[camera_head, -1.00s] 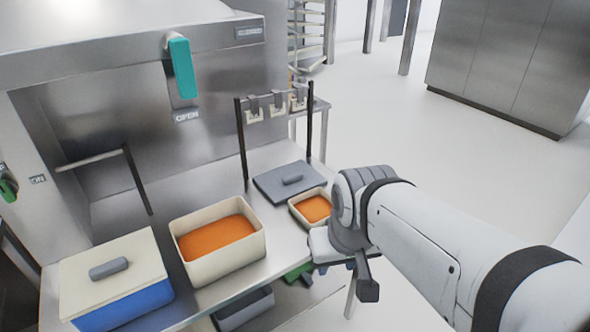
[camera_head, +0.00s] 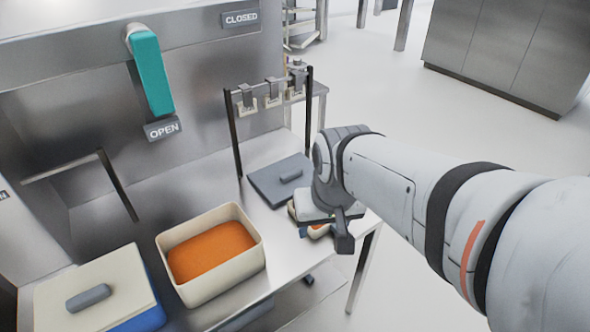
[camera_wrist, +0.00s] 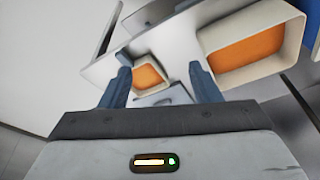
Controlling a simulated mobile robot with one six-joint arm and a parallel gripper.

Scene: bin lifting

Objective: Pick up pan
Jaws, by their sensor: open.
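A small cream pan (camera_head: 294,211) with orange contents stands near the right end of the steel table, mostly hidden by my gripper in the head view. My gripper (camera_head: 325,232) is over it, pointing down. In the wrist view the small pan (camera_wrist: 150,77) shows between the two dark fingers of my gripper (camera_wrist: 160,71). The fingers are apart and hold nothing; I cannot tell the height left between them and the pan. A larger cream pan (camera_head: 256,246) with orange contents stands to the left on the table; it also shows at the right in the wrist view (camera_wrist: 296,38).
A grey lid (camera_head: 268,186) with a handle lies just behind the small pan. A dark-posted rack (camera_head: 235,145) stands behind it. A lidded cream and blue bin (camera_head: 125,280) is at the front left. A steel machine with a teal handle (camera_head: 152,75) backs the table.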

